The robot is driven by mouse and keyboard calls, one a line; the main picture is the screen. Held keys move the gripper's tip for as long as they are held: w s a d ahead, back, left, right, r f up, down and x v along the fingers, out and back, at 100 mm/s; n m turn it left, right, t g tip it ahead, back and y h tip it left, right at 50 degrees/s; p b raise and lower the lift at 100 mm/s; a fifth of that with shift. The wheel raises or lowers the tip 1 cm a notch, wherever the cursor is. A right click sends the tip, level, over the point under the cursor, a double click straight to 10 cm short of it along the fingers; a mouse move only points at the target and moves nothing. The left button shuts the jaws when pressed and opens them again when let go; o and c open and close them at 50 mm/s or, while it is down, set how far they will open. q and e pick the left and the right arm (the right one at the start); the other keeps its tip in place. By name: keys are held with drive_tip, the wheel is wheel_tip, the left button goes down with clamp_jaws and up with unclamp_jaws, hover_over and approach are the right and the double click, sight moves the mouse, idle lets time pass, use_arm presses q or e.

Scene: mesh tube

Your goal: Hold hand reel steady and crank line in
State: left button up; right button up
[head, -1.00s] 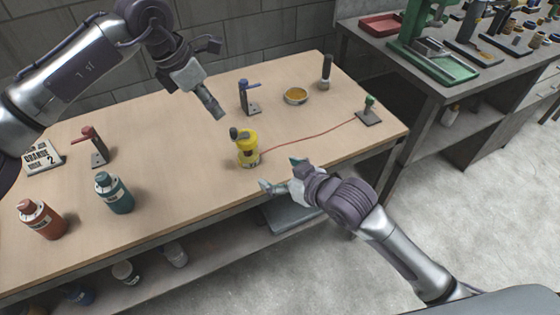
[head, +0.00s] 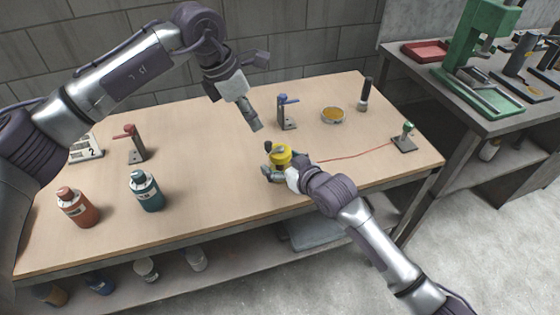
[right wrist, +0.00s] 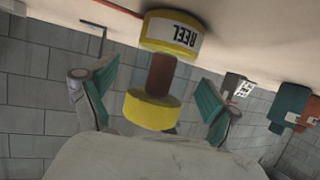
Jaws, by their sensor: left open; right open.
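The yellow hand reel (head: 281,154) stands on the wooden table near its front edge. In the right wrist view the reel (right wrist: 168,32) shows two yellow flanges, a brown core and a REEL label. A red line (head: 350,154) runs from it to a small green-topped post on a dark base (head: 403,138). My right gripper (head: 272,168) is at the reel, open, with its green-padded fingers (right wrist: 150,95) on either side of the core, apart from it. My left gripper (head: 255,126) hangs above the table, up and left of the reel, open. The reel's crank is mostly hidden in the head view.
A blue-handled clamp (head: 287,112), an amber dish (head: 333,115) and a dark flashlight (head: 365,95) stand behind the reel. A red-handled clamp (head: 134,143), a teal bottle (head: 146,190) and a red bottle (head: 77,207) stand left. The table's middle left is clear.

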drive_tip(key=shift+w+a+f, duration=0.25)
drive_tip(key=shift+w, duration=0.2)
